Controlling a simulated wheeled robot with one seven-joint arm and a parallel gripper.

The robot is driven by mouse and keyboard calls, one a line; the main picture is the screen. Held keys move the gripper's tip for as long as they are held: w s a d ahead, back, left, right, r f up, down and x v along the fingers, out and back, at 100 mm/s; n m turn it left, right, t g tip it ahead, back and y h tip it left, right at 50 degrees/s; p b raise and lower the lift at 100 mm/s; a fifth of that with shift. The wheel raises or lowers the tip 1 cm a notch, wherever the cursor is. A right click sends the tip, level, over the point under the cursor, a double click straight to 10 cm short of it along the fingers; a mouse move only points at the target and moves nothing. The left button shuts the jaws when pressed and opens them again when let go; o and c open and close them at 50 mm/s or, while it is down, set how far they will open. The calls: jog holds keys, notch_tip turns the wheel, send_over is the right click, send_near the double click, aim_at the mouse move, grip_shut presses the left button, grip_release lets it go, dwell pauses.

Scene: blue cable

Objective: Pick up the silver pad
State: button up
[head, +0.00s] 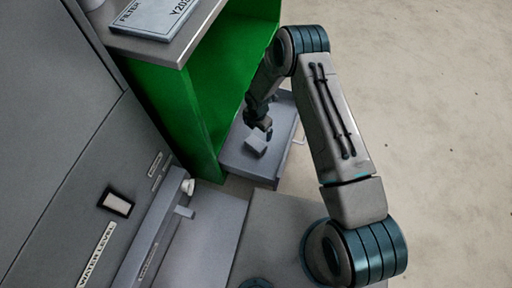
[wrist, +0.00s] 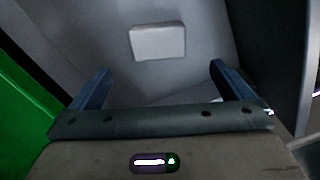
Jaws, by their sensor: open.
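The silver pad (head: 256,143) is a small light-grey block lying in an open grey drawer (head: 246,168) at the foot of a green cabinet. It also shows in the wrist view (wrist: 158,42), at upper centre, ahead of the fingers. My gripper (head: 260,121) is just above and behind the pad in the head view. In the wrist view my gripper (wrist: 160,85) has its two blue fingers wide apart with nothing between them. The pad lies beyond the fingertips, roughly centred between them and apart from both.
The green cabinet (head: 168,98) stands left of my arm, with a flat box marked FILTER (head: 155,15) on its top. A grey panel marked WATER LEVEL (head: 97,255) fills the left. The drawer walls surround the pad. The floor (head: 430,100) at right is clear.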

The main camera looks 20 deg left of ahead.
aim_at(256, 143)
notch_tip(256, 143, down, 9)
jog(key=shift+r+b, duration=0.2)
jog(key=shift+b, duration=1)
jog(key=f, duration=0.1)
jog(key=f+b, duration=0.1)
jog(key=f, duration=0.1)
jog(key=f+b, duration=0.1)
jog(key=f, duration=0.1)
jog(key=shift+s+a+f, duration=0.1)
jog(key=shift+s+a, duration=0.05)
jog(key=shift+a, duration=0.15)
jog(key=shift+c, duration=0.3)
jog(key=c, duration=0.9)
notch_tip(256, 143, up, 10)
jog(key=p, duration=0.3)
